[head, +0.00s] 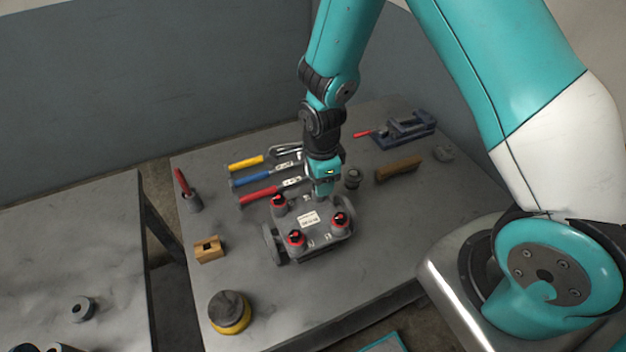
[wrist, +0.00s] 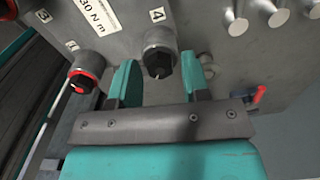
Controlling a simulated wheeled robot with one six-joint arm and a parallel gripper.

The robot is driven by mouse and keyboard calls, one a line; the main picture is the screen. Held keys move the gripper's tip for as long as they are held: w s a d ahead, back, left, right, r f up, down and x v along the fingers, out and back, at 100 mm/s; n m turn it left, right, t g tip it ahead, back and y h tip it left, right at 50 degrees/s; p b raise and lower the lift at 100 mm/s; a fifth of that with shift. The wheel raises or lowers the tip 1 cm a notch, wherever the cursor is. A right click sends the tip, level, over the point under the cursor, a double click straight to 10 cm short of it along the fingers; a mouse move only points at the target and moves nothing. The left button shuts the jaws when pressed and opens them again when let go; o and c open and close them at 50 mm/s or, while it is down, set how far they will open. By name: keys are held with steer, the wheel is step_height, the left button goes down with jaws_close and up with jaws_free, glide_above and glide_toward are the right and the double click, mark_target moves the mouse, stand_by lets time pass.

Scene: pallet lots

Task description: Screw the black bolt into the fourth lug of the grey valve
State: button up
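The grey valve (head: 325,240) lies on the grey bench, with red-ringed black bolts (head: 296,239) on three of its lugs. My gripper (head: 325,194) points down at its far right corner. In the wrist view, the black bolt (wrist: 158,63) stands at the lug beside a plate that looks like a 4. No red ring shows on it. My gripper (wrist: 157,75) has its teal fingers on either side of the bolt head, open, with a thin gap at the right finger. How deep the bolt sits is hidden. A red-ringed bolt (wrist: 81,80) is to the left.
Yellow, blue and red-handled tools (head: 262,195) lie left of my arm. A blue vise (head: 405,130), wooden block (head: 399,169) and dark round part (head: 352,178) are to the right. A slotted wooden block (head: 209,249) and yellow-based dark round item (head: 230,312) are at left.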

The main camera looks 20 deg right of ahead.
steer(key=n, duration=0.7)
steer(key=shift+n, duration=0.3)
steer(key=n, duration=0.6)
steer(key=shift+n, duration=0.4)
steer(key=n, duration=0.9)
steer(key=shift+n, duration=0.3)
jaws_close()
steer(key=shift+o, duration=0.9)
jaws_free()
